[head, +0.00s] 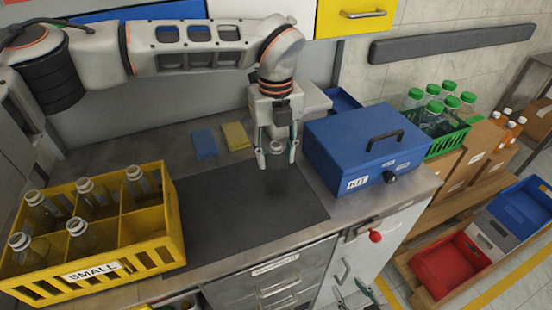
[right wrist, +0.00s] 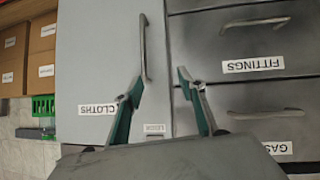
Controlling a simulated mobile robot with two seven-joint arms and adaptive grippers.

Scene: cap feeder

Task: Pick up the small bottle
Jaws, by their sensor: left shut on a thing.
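My left gripper (head: 277,152) reaches down over the back right part of the dark mat and is shut on a small clear bottle (head: 277,160). The fingers cover most of that bottle, and I cannot tell whether it touches the mat. Several other clear open bottles stand in the yellow crate (head: 125,267) labelled SMALL at the left, with some compartments empty. My right gripper (right wrist: 160,77) is open and empty in the right wrist view, in front of the cabinet fronts. It shows only partly at the bottom edge of the head view.
A blue KIT box (head: 335,160) with a black handle stands just right of my left gripper. The dark mat (head: 245,215) is otherwise clear. Blue (head: 204,143) and yellow cloths (head: 235,135) lie behind it. A green crate (head: 447,138) of green-capped bottles stands at the right.

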